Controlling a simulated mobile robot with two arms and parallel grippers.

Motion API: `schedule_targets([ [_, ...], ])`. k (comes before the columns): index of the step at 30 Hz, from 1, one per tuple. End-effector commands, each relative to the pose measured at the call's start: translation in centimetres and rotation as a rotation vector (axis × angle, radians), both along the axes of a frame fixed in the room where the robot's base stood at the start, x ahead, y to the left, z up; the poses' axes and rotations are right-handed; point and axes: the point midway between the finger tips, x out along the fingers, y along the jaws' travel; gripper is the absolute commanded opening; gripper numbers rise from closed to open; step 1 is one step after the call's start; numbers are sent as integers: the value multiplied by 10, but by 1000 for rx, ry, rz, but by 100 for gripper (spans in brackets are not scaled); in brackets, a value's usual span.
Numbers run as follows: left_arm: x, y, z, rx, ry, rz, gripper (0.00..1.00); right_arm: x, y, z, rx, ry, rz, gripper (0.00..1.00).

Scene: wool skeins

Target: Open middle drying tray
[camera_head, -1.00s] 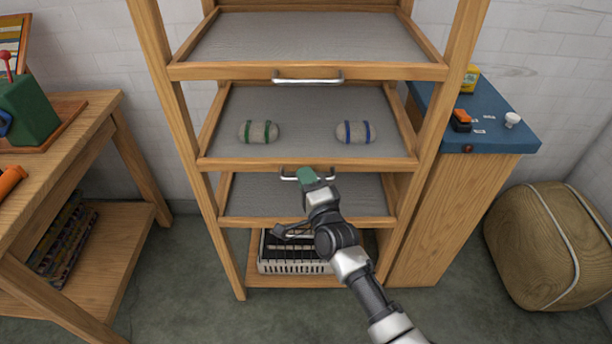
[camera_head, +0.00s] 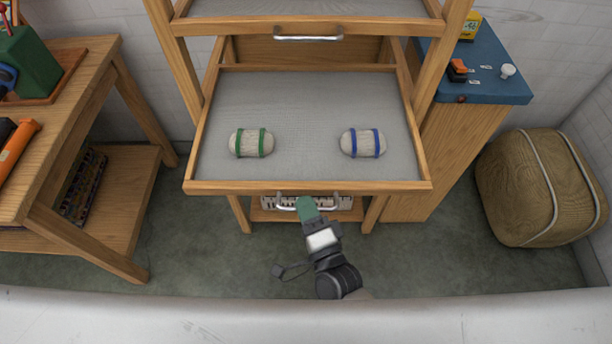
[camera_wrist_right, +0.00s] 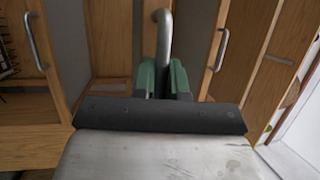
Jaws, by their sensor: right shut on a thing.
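The middle drying tray (camera_head: 308,187) is pulled out of the wooden rack toward me, with its grey mesh bed showing. Its metal handle (camera_head: 287,206) is on the front rail. My right gripper (camera_head: 307,207) is shut on this handle. In the right wrist view the green fingers (camera_wrist_right: 162,78) close on the upright-looking handle bar (camera_wrist_right: 164,38). Two wool skeins lie on the tray, one with green bands (camera_head: 251,143) at left and one with blue bands (camera_head: 363,143) at right. My left gripper is not in view.
The upper tray (camera_head: 308,27) is above and behind. A wooden bench (camera_head: 75,110) stands at left. A blue-topped cabinet (camera_head: 490,75) and a tan bag (camera_head: 540,188) are at right. A white-grey edge crosses the bottom of the head view.

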Motion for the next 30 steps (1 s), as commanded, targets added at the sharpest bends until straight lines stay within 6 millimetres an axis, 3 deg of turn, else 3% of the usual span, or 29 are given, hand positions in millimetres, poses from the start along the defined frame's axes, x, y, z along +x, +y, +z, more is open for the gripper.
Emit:
schedule_targets([
  [3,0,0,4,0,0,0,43,-16,0,0,-1,3,1,0],
  [9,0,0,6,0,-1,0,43,-30,0,-1,-2,1,1,0],
  [22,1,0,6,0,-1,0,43,-32,0,-1,-3,1,1,0],
  [23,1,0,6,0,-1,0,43,-32,0,-1,-3,1,1,17],
  [24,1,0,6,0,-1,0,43,-32,0,-1,-3,1,1,23],
  [27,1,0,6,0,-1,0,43,-31,0,-1,-2,0,1,37],
  [30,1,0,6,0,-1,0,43,-31,0,-1,-1,1,1,37],
])
